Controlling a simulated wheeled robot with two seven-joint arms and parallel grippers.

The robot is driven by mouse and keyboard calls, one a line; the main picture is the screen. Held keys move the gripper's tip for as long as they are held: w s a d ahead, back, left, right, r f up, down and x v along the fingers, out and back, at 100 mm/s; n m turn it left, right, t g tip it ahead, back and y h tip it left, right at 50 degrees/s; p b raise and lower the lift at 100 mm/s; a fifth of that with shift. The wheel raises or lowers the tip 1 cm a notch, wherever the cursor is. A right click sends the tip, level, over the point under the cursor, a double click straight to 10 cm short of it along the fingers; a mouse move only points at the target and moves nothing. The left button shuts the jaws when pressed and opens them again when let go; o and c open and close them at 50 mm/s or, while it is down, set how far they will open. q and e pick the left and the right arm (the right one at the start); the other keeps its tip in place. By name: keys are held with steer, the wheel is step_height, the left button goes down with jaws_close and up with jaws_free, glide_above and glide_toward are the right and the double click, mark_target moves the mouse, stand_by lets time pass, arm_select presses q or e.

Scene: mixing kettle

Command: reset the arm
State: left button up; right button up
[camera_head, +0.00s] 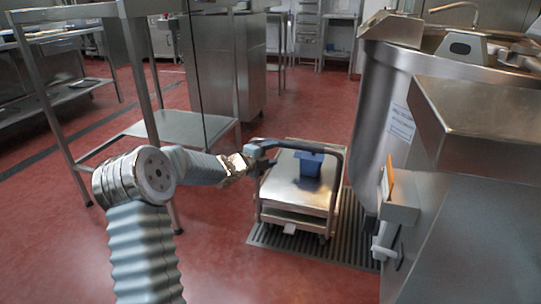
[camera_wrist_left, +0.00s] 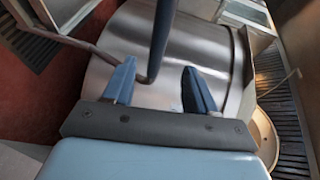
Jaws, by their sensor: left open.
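My left arm rises from the bottom left of the head view, and its gripper (camera_head: 263,157) is at the left end of the dark handle bar (camera_head: 298,143) of a small steel cart. In the left wrist view the gripper (camera_wrist_left: 160,70) has its two blue fingers spread apart. A dark bar (camera_wrist_left: 165,35) shows between and beyond the fingers; I cannot tell whether it touches them. I see nothing held. My right gripper is in neither view.
The steel cart (camera_head: 292,188) stands on a floor grate (camera_head: 270,238), with a blue object (camera_head: 309,163) on top. A large steel kettle (camera_head: 375,100) and a steel cabinet (camera_head: 480,190) are at the right. A steel table (camera_head: 75,12) is at the left. Red floor is open in front.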

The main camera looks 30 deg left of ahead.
arm_select(q)
steer(key=s+d+f+n+g+h, duration=0.1)
steer(key=s+d+f+n+g, duration=0.4)
steer(key=d+f, duration=0.7)
steer(key=s+d+f+n+g+h, duration=0.1)
steer(key=s+d+f+n+g, duration=0.1)
steer(key=s+d+f+n, duration=0.95)
steer(key=s+d+f+n+g, duration=0.2)
steer(key=s+d+f+g, duration=0.1)
steer(key=s+f, duration=0.4)
steer(key=s+d+f+n+g, duration=0.2)
steer(key=s+d+f+g, duration=0.2)
steer(key=s, duration=0.9)
step_height(320, 180, down, 3)
steer(key=shift+s+d+r+g, duration=0.15)
steer(key=shift+s+d+g, duration=0.2)
steer(key=shift+g, duration=0.15)
steer(key=shift+w, duration=0.1)
steer(key=shift+c, duration=0.2)
